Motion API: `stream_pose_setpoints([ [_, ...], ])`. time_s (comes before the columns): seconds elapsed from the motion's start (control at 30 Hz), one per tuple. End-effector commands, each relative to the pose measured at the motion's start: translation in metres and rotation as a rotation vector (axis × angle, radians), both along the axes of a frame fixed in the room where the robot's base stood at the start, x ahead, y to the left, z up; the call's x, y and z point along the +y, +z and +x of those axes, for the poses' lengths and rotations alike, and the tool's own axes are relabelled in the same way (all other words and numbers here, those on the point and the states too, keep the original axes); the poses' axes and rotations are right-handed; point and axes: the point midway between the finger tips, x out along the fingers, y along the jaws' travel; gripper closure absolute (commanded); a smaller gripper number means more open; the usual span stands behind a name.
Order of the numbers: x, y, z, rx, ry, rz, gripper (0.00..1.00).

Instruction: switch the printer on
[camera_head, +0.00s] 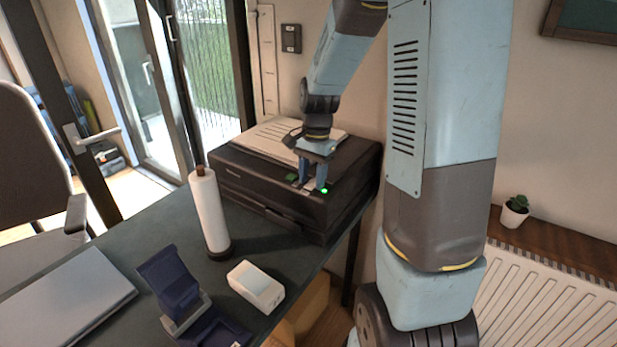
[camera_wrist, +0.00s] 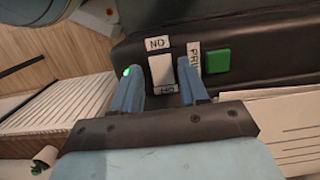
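The black printer (camera_head: 265,185) stands at the back right of the dark desk. My gripper (camera_head: 312,183) points down at the right part of its top. In the wrist view, a white rocker switch (camera_wrist: 161,72) lies between my two blue fingertips (camera_wrist: 157,70), with a gap on each side. An "ON" label (camera_wrist: 158,43) is at its upper end; another label at its lower end is partly hidden. A green light (camera_wrist: 127,71) glows by the left finger and also shows in the head view. The gripper is open and holds nothing. Fingertip contact with the printer cannot be told.
A green button (camera_wrist: 216,62) with a partly hidden label is right of the switch. Paper (camera_head: 285,138) lies on the printer. A white cylinder (camera_head: 209,210), a white box (camera_head: 256,286), a navy stand (camera_head: 170,280) and a laptop (camera_head: 65,300) occupy the desk. A potted plant (camera_head: 515,211) is at right.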

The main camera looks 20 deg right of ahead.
Motion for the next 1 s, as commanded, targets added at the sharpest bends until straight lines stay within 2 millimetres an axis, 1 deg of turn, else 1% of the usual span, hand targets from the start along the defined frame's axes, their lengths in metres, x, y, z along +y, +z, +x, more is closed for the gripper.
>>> stream_pose_setpoints([
  [0.03,0.000,0.000,0.000,0.000,0.000,0.000,0.51],
  [0.1,0.000,0.000,0.000,-0.001,0.001,0.001,0.47],
  [0.33,0.000,0.001,0.001,-0.002,0.001,0.000,0.47],
  [0.47,0.000,0.009,0.002,-0.005,0.001,0.000,0.47],
  [0.57,-0.002,0.023,0.004,-0.007,0.001,0.000,0.47],
  [0.8,-0.007,0.070,0.007,-0.006,0.000,0.000,0.47],
  [1.0,-0.011,0.106,0.009,-0.004,0.001,-0.001,0.47],
])
